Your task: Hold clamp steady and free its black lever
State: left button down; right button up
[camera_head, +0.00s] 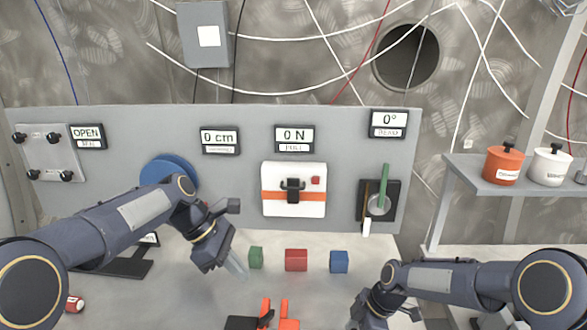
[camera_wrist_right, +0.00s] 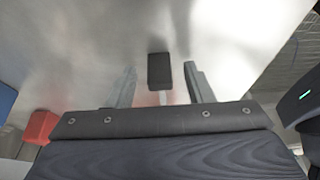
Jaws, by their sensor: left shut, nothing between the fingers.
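An orange and black item (camera_head: 265,312), which looks like the clamp, lies at the bottom edge of the head view; its lower part is cut off. Two upright orange pieces and a flat black piece show; I cannot tell which is the lever. My left gripper (camera_head: 236,267) is shut and empty, pointing down above the bench, behind and left of it. My right gripper (camera_wrist_right: 160,88) is open, with its two fingers apart in the right wrist view. A black rectangular piece (camera_wrist_right: 160,70) shows between and beyond the fingers; I cannot tell whether it belongs to the clamp.
Green (camera_head: 256,257), red (camera_head: 296,260) and blue (camera_head: 339,262) blocks stand in a row on the bench. Behind them is a grey panel (camera_head: 240,180) with displays, a white box (camera_head: 294,212) and a green lever (camera_head: 384,185). A shelf (camera_head: 470,175) with pots is at right.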

jog(key=v, duration=1.2)
jog(key=s+d+r+m+t, duration=0.2)
jog(key=s+d+r+m, duration=0.1)
jog(key=s+r+m, duration=0.3)
pick_arm(q)
jog(key=s+a+r+m+t, duration=0.1)
jog(key=s+a+m+t, duration=0.2)
jog(key=s, duration=0.4)
jog(key=s+a+r+m, duration=0.1)
jog(key=s+a+m, duration=0.2)
jog(key=s+m, duration=0.35)
jog(key=s+f+m+t+y, duration=0.1)
jog(key=s+f+m, duration=0.2)
jog(key=s, duration=0.3)
jog(key=s+f+m+t+y, duration=0.1)
jog(key=s+f+m, duration=0.2)
jog(key=s, duration=0.4)
jog(key=shift+d+m+t+y, duration=0.15)
jog(key=shift+m+t+y, duration=0.25)
jog(key=shift+m, duration=0.05)
pick_arm(e)
jog(key=s+d+f+m+t, duration=0.1)
jog(key=s+m+t, duration=0.2)
jog(key=s+m, duration=1)
jog(key=s, duration=0.7)
jog(key=shift+s+d+f+m+t+h, duration=0.15)
jog(key=shift+s+d+m+t+h, duration=0.15)
jog(key=shift+d+m, duration=0.1)
